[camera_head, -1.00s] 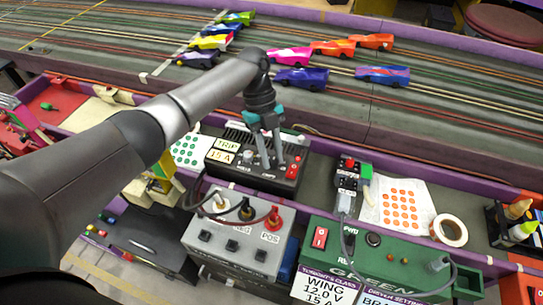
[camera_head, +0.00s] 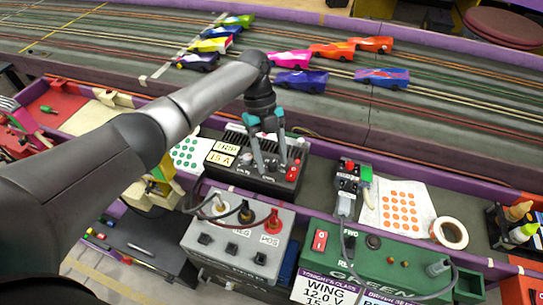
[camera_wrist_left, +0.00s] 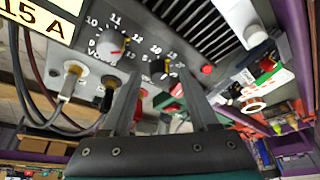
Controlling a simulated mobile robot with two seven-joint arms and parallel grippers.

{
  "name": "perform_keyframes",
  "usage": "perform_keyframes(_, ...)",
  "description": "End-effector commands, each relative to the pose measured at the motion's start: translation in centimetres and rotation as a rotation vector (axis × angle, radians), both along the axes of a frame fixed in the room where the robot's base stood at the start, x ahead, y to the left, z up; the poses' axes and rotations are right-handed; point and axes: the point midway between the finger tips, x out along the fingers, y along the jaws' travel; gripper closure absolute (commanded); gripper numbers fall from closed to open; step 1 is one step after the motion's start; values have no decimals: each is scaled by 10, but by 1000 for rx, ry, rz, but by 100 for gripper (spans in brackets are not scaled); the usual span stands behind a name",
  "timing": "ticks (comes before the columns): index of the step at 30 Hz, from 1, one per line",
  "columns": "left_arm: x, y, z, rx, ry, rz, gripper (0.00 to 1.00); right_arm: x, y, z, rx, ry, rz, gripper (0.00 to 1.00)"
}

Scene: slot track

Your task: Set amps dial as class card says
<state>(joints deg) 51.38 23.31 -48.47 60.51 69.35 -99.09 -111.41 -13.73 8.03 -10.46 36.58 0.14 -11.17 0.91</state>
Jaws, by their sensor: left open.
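The black power supply (camera_head: 225,172) stands behind the grey terminal box, with a yellow "TRIP 15 A" label on its left; its "15 A" also shows in the left wrist view (camera_wrist_left: 45,18). The volts dial (camera_wrist_left: 112,48) has a pale face and a red pointer. The amps dial (camera_wrist_left: 167,69) is to its right, small and dark, its setting too blurred to read. My left gripper (camera_head: 272,169) points down at the supply's front panel, fingers apart, with the amps dial between them in the wrist view. The class card (camera_head: 323,289) reads "WING 12.0 V 15 A", partly cut off.
The grey terminal box (camera_head: 233,240) with cables stands in front. A green box (camera_head: 385,258) with a red switch is at the right. A small controller (camera_head: 349,180), dotted sheets and a tape roll (camera_head: 449,232) lie beside the supply. Toy cars stand on the track behind.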

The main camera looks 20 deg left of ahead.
Motion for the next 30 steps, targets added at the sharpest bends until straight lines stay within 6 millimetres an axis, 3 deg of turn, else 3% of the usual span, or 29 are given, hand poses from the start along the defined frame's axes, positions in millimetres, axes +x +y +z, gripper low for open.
perform_keyframes(7,5,4,15,0,-3,2,39,-2,0,4,-1,4,1,100)
perform_keyframes(21,35,31,114,0,-3,2,39,-23,12,20,12,40,6,100)
perform_keyframes(30,42,39,140,-1,-1,0,39,-31,23,23,27,53,6,100)
